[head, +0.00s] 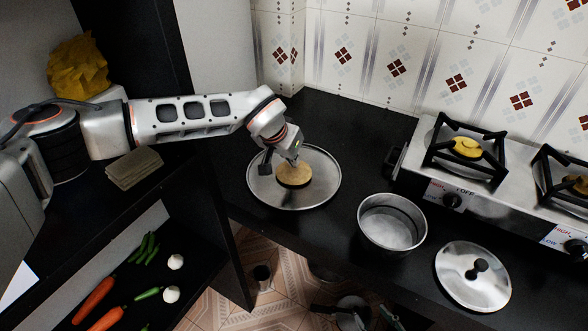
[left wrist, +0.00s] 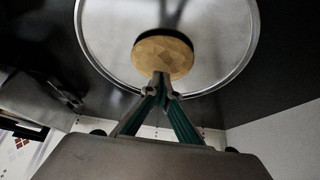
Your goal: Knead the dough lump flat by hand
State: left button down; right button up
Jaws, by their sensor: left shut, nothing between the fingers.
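The dough lump (head: 294,177) is a round, tan, disc-like piece on a round metal tray (head: 322,194). In the left wrist view the dough (left wrist: 160,58) lies on the tray (left wrist: 100,38) and casts a dark shadow. My left gripper (head: 293,160) is over the dough, fingers pointing down. In the left wrist view its fingertips (left wrist: 161,78) are together at the dough's near edge, with nothing between them. I cannot tell whether they touch it. My right gripper (head: 352,312) seems to show low at the bottom edge, partly cut off; its fingers are unclear.
A metal pot (head: 392,222) stands right of the tray, with a lid (head: 473,277) farther right. A gas stove (head: 430,165) stands behind them. A folded cloth (head: 134,168) lies on the left counter; vegetables (head: 100,300) lie on a shelf below.

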pick_arm(q)
jog(key=shift+f, duration=0.55)
jog(key=shift+r, duration=0.1)
jog(key=shift+s+f, duration=0.1)
jog(key=shift+f, duration=0.25)
dwell(0.8)
dwell(1.4)
jog(key=shift+r, duration=0.1)
jog(key=shift+r+p, duration=0.9)
jog(key=shift+r, duration=0.75)
